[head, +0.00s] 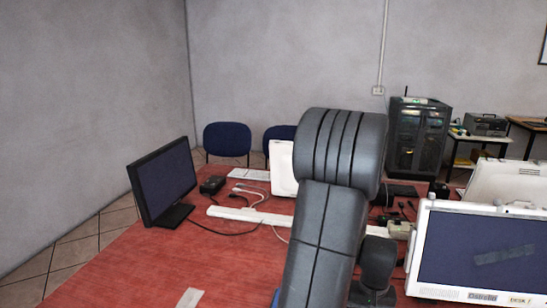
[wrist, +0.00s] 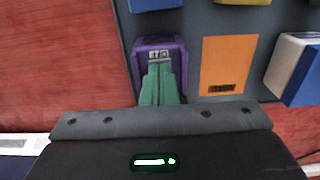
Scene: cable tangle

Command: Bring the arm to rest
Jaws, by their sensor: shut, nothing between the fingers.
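My arm (head: 325,230) rises through the middle of the head view, bent at a thick grey joint above the red table. Its gripper end cannot be made out there. In the wrist view my gripper (wrist: 161,70) shows two green fingers pressed together with nothing between them. They are in front of a purple block (wrist: 175,44) with a small label, and hide part of it. I cannot tell whether the fingertips touch it.
A monitor (head: 165,182) stands on the red table (head: 130,262) at left, a white-framed one (head: 480,252) at right. A power strip (head: 235,214) and cables lie between. In the wrist view an orange panel (wrist: 228,62) lies on a grey surface (wrist: 205,18) near a blue-and-white box (wrist: 292,70).

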